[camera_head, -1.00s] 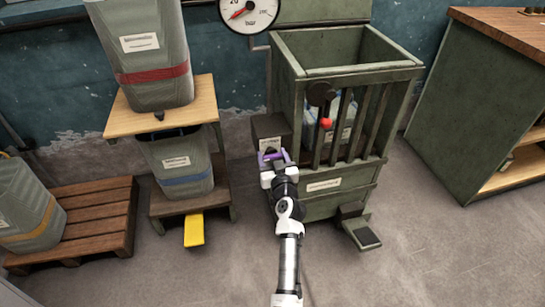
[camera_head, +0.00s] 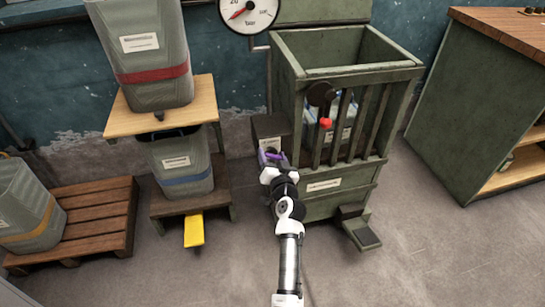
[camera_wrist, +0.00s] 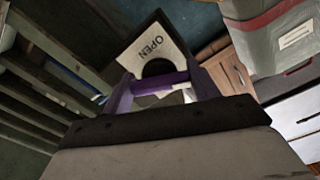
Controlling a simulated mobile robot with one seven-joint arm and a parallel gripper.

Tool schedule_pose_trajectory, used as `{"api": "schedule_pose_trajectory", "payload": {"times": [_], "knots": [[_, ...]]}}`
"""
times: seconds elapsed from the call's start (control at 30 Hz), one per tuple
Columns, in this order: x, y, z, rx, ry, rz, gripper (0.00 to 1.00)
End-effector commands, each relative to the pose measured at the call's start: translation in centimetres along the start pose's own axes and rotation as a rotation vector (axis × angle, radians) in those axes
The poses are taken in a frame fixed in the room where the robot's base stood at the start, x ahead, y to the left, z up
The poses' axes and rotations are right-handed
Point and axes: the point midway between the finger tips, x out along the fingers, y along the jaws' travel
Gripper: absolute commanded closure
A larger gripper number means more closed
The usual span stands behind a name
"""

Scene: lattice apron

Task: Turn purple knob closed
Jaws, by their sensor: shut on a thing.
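The purple knob (camera_wrist: 160,83) is a bar on a dark round hub, in front of a pale plate (camera_wrist: 150,45) marked OPEN. In the head view the knob (camera_head: 277,156) is small, at the lower front of a dark box left of the green slatted bin. My gripper (camera_head: 270,161) is at the knob, and its two purplish fingers reach to either side of the bar in the wrist view (camera_wrist: 160,92). It is shut on the knob. Part of the hub and plate is hidden by the knob and fingers.
The green slatted bin (camera_head: 323,187) with a red-ball lever (camera_head: 325,123) and a pedal (camera_head: 362,233) stands to the right. A wooden stand (camera_head: 160,120) with grey containers and a yellow tab (camera_head: 194,230) is to the left. Floor in front is open.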

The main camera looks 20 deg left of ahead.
Motion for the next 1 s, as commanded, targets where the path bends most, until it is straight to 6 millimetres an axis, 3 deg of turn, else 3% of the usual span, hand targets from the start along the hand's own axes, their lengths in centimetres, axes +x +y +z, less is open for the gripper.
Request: {"api": "schedule_pose_trajectory", "payload": {"times": [1.0], "knots": [[-0.02,0.02,-0.18,0.924,0.002,0.001,0.63]]}}
